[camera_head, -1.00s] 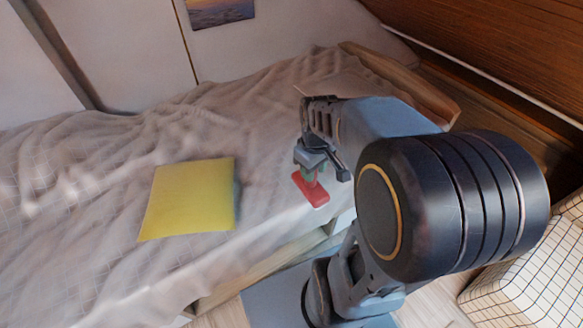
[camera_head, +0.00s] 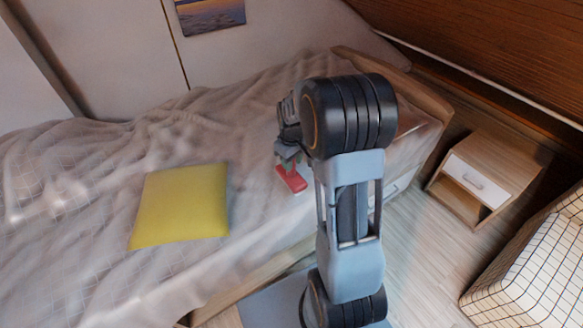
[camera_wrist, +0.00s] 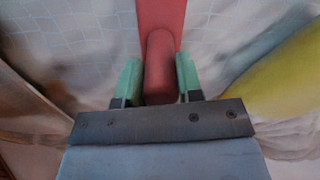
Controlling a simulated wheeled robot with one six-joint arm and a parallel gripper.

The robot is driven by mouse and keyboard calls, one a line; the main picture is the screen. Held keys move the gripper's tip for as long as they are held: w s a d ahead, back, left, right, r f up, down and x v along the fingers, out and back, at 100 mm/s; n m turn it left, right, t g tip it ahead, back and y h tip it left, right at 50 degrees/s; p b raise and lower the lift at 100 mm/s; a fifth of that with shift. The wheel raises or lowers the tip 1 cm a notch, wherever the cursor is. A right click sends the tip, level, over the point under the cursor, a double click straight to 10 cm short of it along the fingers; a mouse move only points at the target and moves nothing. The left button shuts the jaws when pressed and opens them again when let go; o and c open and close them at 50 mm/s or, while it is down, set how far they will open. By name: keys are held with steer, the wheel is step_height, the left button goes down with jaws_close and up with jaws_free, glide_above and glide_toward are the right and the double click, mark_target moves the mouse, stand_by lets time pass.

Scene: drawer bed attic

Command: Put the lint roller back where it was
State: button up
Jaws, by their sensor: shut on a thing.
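The lint roller (camera_head: 291,179) is red with a pale edge and hangs from my gripper (camera_head: 288,157) at the bed's front side. In the wrist view the red lint roller (camera_wrist: 161,62) runs away from the camera between the two green finger pads of my gripper (camera_wrist: 160,80). The jaws are shut on its rounded red part. The bed (camera_head: 90,265) has a rumpled, pale checked cover below the roller. I cannot tell whether the roller touches the cover.
A yellow cushion (camera_head: 182,205) lies on the bed left of my gripper. A wooden nightstand (camera_head: 505,160) with a white drawer and an open shelf stands right of the bed. A checked white basket-like thing (camera_head: 540,262) stands at the lower right. Bare floor (camera_head: 425,235) lies between.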

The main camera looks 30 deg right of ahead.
steer(key=shift+f, duration=1.45)
steer(key=shift+f+b, duration=0.15)
steer(key=shift+b, duration=0.2)
steer(key=o, duration=0.8)
step_height(320, 180, up, 11)
steer(key=p, duration=0.2)
steer(key=shift+r+p, duration=0.2)
steer(key=shift+p, duration=0.2)
steer(key=s+a+r+m+t, duration=0.1)
steer(key=s+a, duration=0.2)
steer(key=s, duration=0.2)
steer(key=s+a+r+m+t, duration=0.1)
steer(key=s+a, duration=0.2)
steer(key=s, duration=0.2)
steer(key=s+a+r+m+t, duration=0.1)
steer(key=s+a+r, duration=0.1)
steer(key=s, duration=0.3)
steer(key=shift+s+a+r+m, duration=0.1)
steer(key=shift+s+a+m, duration=0.1)
steer(key=shift+a, duration=0.15)
steer(key=shift+s+a+m, duration=0.1)
steer(key=shift+a+m, duration=0.1)
steer(key=shift+a, duration=0.15)
